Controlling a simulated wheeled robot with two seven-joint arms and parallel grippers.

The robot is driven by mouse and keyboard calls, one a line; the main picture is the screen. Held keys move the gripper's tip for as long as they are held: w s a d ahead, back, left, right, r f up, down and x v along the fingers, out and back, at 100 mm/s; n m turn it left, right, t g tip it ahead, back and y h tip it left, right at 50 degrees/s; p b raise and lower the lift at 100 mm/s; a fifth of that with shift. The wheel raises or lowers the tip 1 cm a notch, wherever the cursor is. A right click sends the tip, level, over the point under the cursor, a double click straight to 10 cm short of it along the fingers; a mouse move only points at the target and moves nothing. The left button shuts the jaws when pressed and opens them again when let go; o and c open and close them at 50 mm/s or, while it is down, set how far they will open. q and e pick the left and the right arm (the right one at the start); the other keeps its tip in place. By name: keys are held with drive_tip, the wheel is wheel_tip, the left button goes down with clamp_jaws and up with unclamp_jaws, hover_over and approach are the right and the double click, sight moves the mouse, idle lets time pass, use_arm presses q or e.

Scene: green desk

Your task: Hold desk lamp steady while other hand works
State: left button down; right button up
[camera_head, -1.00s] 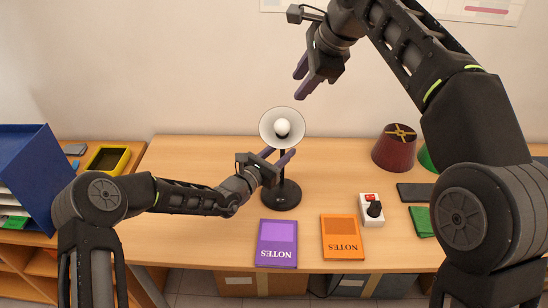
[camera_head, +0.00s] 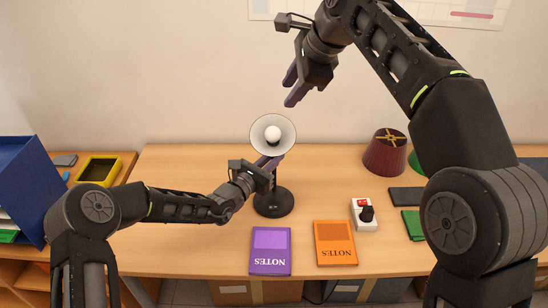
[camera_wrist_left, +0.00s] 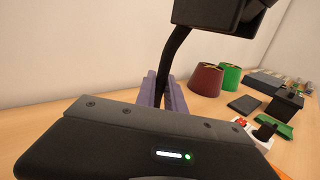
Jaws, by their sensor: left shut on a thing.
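The desk lamp stands upright on the desk, with a white bulb in its round shade (camera_head: 273,135) and a dark round base (camera_head: 274,203). My left gripper (camera_head: 270,163) is shut on the lamp's thin black stem, just below the shade. In the left wrist view, the stem (camera_wrist_left: 173,60) runs down between the purple fingers (camera_wrist_left: 163,94), and the lamp's black head (camera_wrist_left: 222,14) is at the top. My right gripper (camera_head: 292,86) is open and empty, above the lamp and a little to its right, touching nothing.
A purple notebook (camera_head: 270,250) and an orange notebook (camera_head: 335,243) lie in front. A white switch box (camera_head: 364,215) with a black knob stands right of them. A maroon lampshade (camera_head: 385,153) is behind. A yellow-rimmed tray (camera_head: 99,170) is at left. The desk's left part is clear.

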drive_tip(key=shift+c, duration=0.5)
idle(0.5)
